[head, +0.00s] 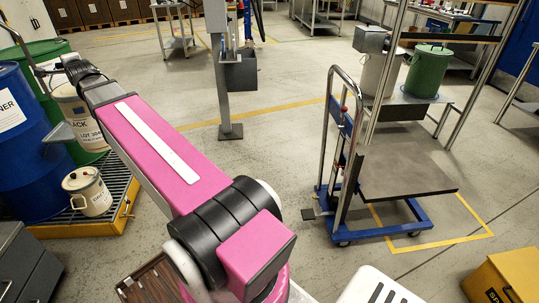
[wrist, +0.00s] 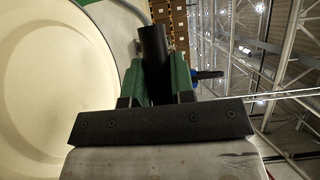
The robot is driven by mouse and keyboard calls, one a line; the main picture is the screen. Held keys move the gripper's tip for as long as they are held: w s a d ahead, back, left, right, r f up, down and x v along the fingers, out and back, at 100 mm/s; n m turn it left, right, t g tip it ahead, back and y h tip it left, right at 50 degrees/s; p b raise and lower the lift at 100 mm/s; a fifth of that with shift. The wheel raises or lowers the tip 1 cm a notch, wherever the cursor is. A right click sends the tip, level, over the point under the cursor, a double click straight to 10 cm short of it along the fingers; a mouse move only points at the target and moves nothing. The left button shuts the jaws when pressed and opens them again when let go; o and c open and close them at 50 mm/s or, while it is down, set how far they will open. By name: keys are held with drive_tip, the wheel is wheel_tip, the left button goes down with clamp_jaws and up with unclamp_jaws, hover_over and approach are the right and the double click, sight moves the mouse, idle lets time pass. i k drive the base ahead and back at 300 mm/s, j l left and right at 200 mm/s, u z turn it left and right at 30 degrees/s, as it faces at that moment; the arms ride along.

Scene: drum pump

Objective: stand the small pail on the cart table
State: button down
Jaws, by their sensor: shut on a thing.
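My gripper (head: 78,72) is at the far end of my arm, at the left of the head view, above a cream pail (head: 72,104) with a printed label. In the wrist view, the green fingers (wrist: 157,85) are shut on a black handle grip (wrist: 153,48). The pail's round cream top (wrist: 35,90) fills the left of that view. The pail appears to hang from this grip, in front of a green drum; my arm hides part of it. The cart table (head: 405,168) is a bare grey platform on a blue wheeled cart, right of centre.
A smaller-looking lidded cream can (head: 88,192) stands on the yellow spill pallet (head: 85,230) beside a blue drum (head: 28,140). A grey post (head: 226,90) stands between the drums and cart. A green pail (head: 428,72) sits on a stand behind the cart table. The cart's handle frame rises at its left.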

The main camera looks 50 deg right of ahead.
sight(410, 164)
drive_tip(key=k+j+z, duration=0.1)
drive_tip(key=k+z, duration=0.7)
drive_tip(key=k+l+z, duration=0.15)
drive_tip(key=k+z, duration=0.25)
drive_tip(key=k+l+z, duration=0.25)
drive_tip(key=z, duration=0.15)
drive_tip(key=k+l+z, duration=0.1)
drive_tip(key=l+z, duration=0.2)
drive_tip(key=i+l+z, duration=0.1)
drive_tip(key=i+z, duration=0.4)
drive_tip(key=i+j+z, duration=0.15)
drive_tip(key=i+z, duration=0.3)
drive_tip(key=i, duration=0.25)
